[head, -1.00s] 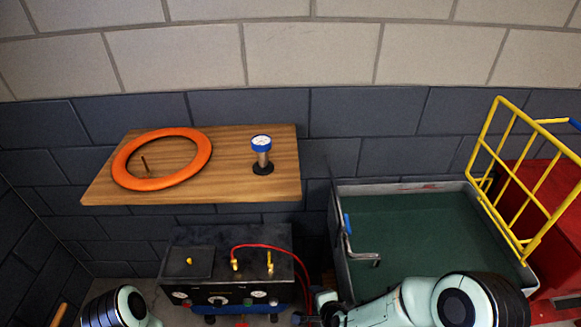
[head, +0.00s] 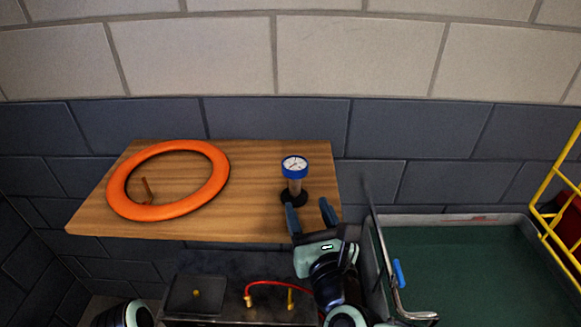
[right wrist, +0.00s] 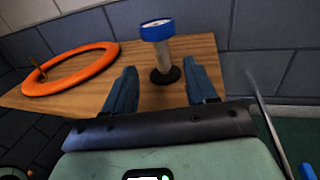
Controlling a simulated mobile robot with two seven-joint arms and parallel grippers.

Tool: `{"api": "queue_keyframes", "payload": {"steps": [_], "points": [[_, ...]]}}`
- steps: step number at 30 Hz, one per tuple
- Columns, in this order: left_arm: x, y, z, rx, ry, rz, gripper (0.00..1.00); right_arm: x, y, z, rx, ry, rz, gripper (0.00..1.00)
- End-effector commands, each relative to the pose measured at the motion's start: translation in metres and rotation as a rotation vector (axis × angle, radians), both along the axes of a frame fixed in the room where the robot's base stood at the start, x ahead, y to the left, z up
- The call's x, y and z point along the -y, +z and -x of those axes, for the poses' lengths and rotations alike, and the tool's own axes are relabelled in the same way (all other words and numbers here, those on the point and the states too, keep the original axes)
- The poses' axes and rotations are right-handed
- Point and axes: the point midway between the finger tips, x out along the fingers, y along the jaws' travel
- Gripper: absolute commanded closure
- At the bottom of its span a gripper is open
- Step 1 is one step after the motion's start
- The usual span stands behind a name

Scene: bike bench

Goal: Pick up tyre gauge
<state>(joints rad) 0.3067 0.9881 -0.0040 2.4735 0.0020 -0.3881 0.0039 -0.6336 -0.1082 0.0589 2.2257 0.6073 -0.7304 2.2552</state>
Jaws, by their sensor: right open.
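The tyre gauge (head: 295,178) stands upright near the right end of the wooden shelf (head: 250,220). It has a blue-rimmed white dial, a pale stem and a black round base. My right gripper (head: 309,208) is open and empty at the shelf's front edge, just in front of the gauge. In the right wrist view the gauge (right wrist: 160,50) stands beyond and between the two fingers (right wrist: 157,88), not gripped. My left arm shows only in part at the bottom of the head view; its gripper is out of sight.
An orange ring (head: 116,192) lies around a small peg on the shelf's left. Below is a dark box with a red hose (head: 275,283). At right are a green-floored tray (head: 450,265), a blue-handled metal tool (head: 398,272) and a yellow rack (head: 557,180). A wall stands behind.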

Motion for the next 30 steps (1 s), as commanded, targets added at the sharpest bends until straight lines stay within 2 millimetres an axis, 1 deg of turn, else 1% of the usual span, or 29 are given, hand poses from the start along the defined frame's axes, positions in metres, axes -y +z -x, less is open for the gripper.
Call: {"api": "queue_keyframes", "payload": {"steps": [6, 9, 12, 17, 25, 27, 30], "points": [[0.000, 0.008, 0.000, -0.004, -0.001, 0.001, 0.08, -0.011, -0.001, -0.040, -0.004, 0.000, 0.004, 0.43], [0.000, 0.012, -0.001, -0.002, -0.001, 0.001, 0.08, -0.014, 0.000, -0.057, -0.002, -0.001, 0.004, 0.43], [0.000, 0.014, -0.002, -0.001, -0.001, 0.000, 0.08, -0.017, 0.000, -0.068, -0.002, -0.001, 0.004, 0.43], [0.000, 0.016, -0.002, -0.001, -0.001, 0.000, 0.08, -0.020, -0.001, -0.077, -0.002, 0.000, 0.004, 0.43], [0.000, 0.028, -0.006, 0.005, 0.000, 0.001, 0.08, -0.030, 0.000, -0.115, -0.002, 0.000, 0.005, 0.43], [0.000, 0.030, -0.007, 0.005, -0.001, 0.001, 0.08, -0.031, -0.001, -0.121, -0.002, 0.000, 0.005, 0.43], [0.000, 0.030, -0.007, 0.005, -0.001, 0.001, 0.08, -0.032, -0.001, -0.125, -0.002, 0.000, 0.005, 0.43]]}}
